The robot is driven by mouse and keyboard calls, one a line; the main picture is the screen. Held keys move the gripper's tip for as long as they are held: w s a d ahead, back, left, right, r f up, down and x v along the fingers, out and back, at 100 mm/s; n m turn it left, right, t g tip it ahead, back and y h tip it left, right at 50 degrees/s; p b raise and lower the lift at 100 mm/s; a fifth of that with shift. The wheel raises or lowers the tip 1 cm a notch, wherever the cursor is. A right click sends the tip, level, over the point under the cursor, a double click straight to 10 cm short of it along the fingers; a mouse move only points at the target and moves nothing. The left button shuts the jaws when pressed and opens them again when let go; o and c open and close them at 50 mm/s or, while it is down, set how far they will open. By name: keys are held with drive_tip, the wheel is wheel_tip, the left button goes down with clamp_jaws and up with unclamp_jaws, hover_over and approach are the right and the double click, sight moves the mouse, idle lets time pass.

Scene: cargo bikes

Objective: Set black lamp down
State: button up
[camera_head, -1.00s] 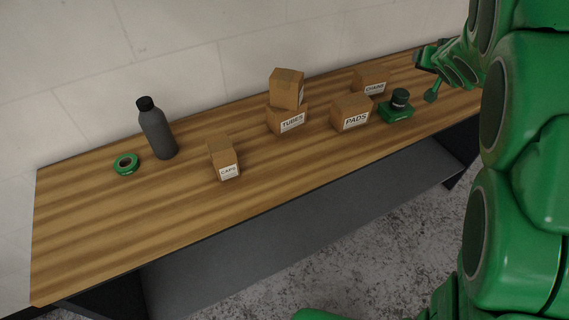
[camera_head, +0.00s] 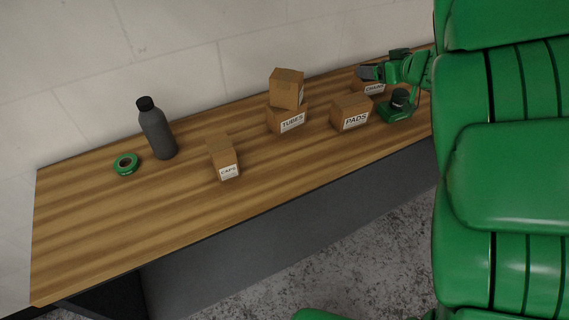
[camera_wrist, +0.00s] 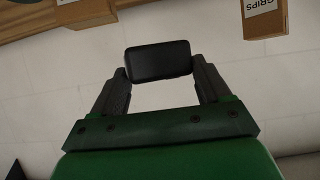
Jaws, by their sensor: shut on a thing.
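The black lamp (camera_wrist: 158,60) is a small dark block with rounded corners. In the wrist view it sits between the two fingertips of my gripper (camera_wrist: 160,72), which is shut on it. The lamp hangs clear of the surfaces around it in that view. In the head view my gripper (camera_head: 374,73) is above the far right part of the wooden bench (camera_head: 110,222), over the CHAINS box. The lamp is hard to tell from the dark fingers there.
The PADS box (camera_head: 351,112), the TUBES box (camera_head: 287,119) with a box on it, the CAPS box (camera_head: 223,158), a bottle (camera_head: 157,132) and green tape (camera_head: 126,164) stand on the bench. A green case (camera_head: 396,114) stands right of PADS. The bench's front left is clear.

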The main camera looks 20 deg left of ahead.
drive_tip(key=s+a+f+n+g+y, duration=0.1)
drive_tip(key=s+a+f+n+g, duration=0.2)
drive_tip(key=s, duration=0.8)
drive_tip(key=s+a+n+g+y, duration=0.1)
drive_tip(key=s+a+n+g, duration=0.35)
drive_tip(key=s, duration=0.55)
drive_tip(key=s+a+f+n+g+y, duration=0.15)
drive_tip(key=s+n+g, duration=0.35)
drive_tip(key=s, duration=0.6)
drive_tip(key=shift+t, duration=0.25)
drive_tip(key=w+a+f, duration=0.2)
drive_tip(key=w, duration=0.1)
drive_tip(key=w+a+f, duration=0.3)
drive_tip(key=w, duration=0.1)
drive_tip(key=w+a+f, duration=0.2)
drive_tip(key=w+f, duration=0.1)
drive_tip(key=shift+w+a, duration=0.15)
drive_tip(key=shift+w, duration=0.1)
drive_tip(key=shift+w+a+f, duration=0.2)
drive_tip(key=shift+w+f, duration=0.15)
drive_tip(key=shift+f, duration=0.15)
drive_tip(key=shift+w+a+f, duration=0.2)
drive_tip(key=shift+w+f, duration=0.15)
drive_tip(key=shift+f, duration=0.15)
drive_tip(key=shift+w+f, duration=0.1)
drive_tip(key=shift+f, duration=1.55)
